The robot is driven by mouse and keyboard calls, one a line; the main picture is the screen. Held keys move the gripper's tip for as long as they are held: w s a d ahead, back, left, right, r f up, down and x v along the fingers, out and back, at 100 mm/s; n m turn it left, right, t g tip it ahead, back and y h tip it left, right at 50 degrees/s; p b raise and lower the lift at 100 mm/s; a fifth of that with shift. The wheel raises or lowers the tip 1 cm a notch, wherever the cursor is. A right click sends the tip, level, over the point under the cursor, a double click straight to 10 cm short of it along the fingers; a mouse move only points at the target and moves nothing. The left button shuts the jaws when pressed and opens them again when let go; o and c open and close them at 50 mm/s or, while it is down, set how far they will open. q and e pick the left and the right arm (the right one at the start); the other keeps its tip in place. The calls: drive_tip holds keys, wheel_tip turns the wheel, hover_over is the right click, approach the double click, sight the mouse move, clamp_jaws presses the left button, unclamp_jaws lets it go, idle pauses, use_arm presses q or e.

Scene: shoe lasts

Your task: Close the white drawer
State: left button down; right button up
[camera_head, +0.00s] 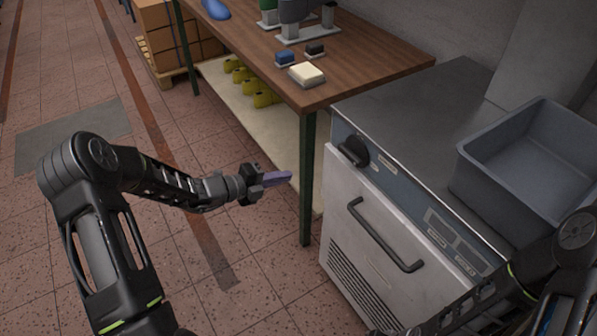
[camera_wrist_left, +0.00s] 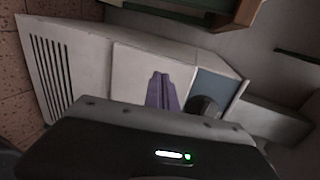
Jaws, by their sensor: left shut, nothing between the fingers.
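The white drawer front (camera_head: 372,222) with a dark bar handle (camera_head: 385,235) is on a steel-topped cabinet at the right. I cannot tell clearly whether it stands out from the cabinet. My left gripper (camera_head: 284,177) has purple fingers and is shut and empty, in the air left of the cabinet, near the table leg. In the left wrist view the shut fingers (camera_wrist_left: 160,90) show in front of the white cabinet side (camera_wrist_left: 140,72). My right arm crosses the lower right corner and hides part of the cabinet; its gripper is not in view.
The cabinet has a dark knob (camera_head: 353,150) and a grey bin (camera_head: 530,160) on top. A wooden table (camera_head: 370,62) with a green leg (camera_head: 306,180) stands beside it. Yellow items (camera_head: 250,88) lie on its lower shelf. The tiled floor is clear at left.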

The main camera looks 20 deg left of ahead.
use_arm(q)
drive_tip(key=shift+v, duration=1.35)
drive_tip(key=s+d+f+m+g+y, duration=0.2)
drive_tip(key=s+f+m+g, duration=0.2)
drive_tip(key=s+f+m, duration=0.5)
drive_tip(key=s+d+f+m+g+y, duration=0.2)
drive_tip(key=s+f+m+g, duration=0.2)
drive_tip(key=s+f+m, duration=0.5)
drive_tip(key=s+d+m+g+p, duration=0.1)
drive_tip(key=s+d+m, duration=0.5)
drive_tip(key=m, duration=0.7)
drive_tip(key=s+d+r+m+g+y+p, duration=0.1)
drive_tip(key=s+d+m+p, duration=0.1)
drive_tip(key=s+d+m, duration=0.5)
drive_tip(key=d+m, duration=0.2)
drive_tip(key=m, duration=0.4)
drive_tip(key=shift+r+p, duration=0.3)
drive_tip(key=shift+p, duration=0.1)
